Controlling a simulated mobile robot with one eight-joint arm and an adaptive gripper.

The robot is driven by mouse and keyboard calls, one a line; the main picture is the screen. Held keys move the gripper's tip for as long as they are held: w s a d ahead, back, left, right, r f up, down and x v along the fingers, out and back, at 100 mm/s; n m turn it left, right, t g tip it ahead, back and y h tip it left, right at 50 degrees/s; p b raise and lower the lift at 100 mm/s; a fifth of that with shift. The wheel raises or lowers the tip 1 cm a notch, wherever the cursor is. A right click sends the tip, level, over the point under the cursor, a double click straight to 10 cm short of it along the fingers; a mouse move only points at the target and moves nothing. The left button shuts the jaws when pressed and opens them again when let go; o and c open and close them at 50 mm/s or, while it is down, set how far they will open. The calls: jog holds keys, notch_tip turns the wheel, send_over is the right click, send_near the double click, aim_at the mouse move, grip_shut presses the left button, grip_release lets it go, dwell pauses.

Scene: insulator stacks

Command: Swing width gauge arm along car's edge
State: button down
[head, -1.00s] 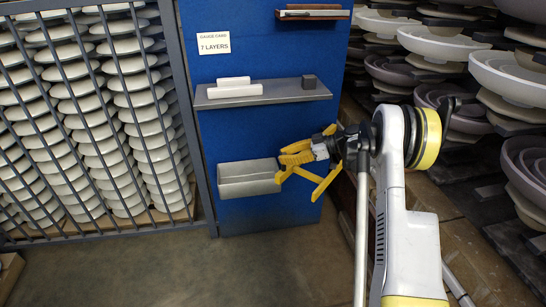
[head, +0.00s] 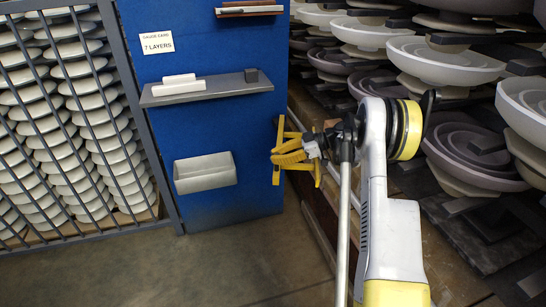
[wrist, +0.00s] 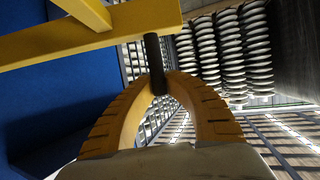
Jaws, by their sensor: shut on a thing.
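The width gauge arm is a yellow bar frame (head: 280,132) with a black round peg. In the wrist view the yellow bar (wrist: 60,46) crosses the upper left, and the black peg (wrist: 153,52) hangs down from its end. My gripper (wrist: 160,84) has its two ridged yellow fingers closed around the lower part of the peg. In the head view my gripper (head: 277,158) is at the right edge of the blue panel. The car (head: 320,222), loaded with stacked insulators, stands to the right, its near edge partly hidden behind my arm. Contact between gauge and car cannot be told.
The blue panel (head: 220,130) carries a grey shelf (head: 215,91) with white blocks and a grey bin (head: 205,174). A barred rack (head: 65,130) of white discs stands left. Insulator stacks (head: 470,150) crowd the right. The floor (head: 230,260) in front is clear.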

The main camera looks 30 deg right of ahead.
jog(key=c, duration=1.4)
grip_release()
jog(key=shift+d, duration=0.1)
jog(key=shift+r, duration=0.1)
notch_tip(320, 180, up, 10)
jog(key=shift+f, duration=0.1)
